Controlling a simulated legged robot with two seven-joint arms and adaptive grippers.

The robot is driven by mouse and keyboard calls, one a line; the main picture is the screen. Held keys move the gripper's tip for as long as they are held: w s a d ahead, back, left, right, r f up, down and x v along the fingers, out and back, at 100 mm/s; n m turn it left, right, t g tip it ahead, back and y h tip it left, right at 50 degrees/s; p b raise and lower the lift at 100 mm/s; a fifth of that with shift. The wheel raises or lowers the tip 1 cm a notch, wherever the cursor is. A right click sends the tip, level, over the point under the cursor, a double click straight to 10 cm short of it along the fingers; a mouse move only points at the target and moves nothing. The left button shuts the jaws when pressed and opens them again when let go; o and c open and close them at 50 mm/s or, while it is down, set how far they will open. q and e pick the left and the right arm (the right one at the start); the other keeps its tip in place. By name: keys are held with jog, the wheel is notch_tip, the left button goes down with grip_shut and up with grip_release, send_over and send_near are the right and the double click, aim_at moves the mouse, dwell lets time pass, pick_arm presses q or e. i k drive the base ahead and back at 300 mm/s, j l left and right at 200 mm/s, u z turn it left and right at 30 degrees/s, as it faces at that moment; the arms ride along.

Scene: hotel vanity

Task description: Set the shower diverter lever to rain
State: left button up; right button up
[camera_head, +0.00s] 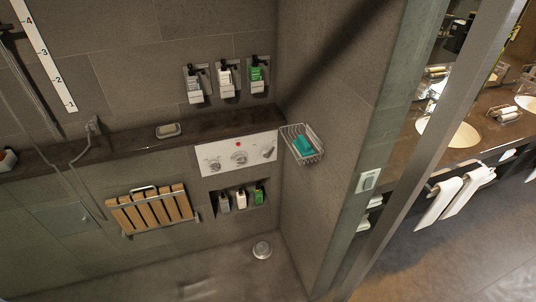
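A pale shower control panel (225,153) is set in the tiled wall near the middle of the view, just below the dark ledge. It carries a left knob (214,164), a round middle control (239,158) with a red mark (237,144) above it, and a right control (267,152) that looks like a slanted lever. The labels are too small to read, so I cannot tell which control is the diverter or what it is set to. Neither of my grippers is in view.
A wire basket (301,155) with a teal item juts out right of the panel. Dispensers (226,80) hang above; a bottle niche (240,213) lies below. A slatted wooden seat (150,211) and hose (75,180) are at left. The shower floor (205,272) looks mostly clear.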

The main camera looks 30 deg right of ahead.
aim_at(266, 152)
jog(key=z, duration=0.95)
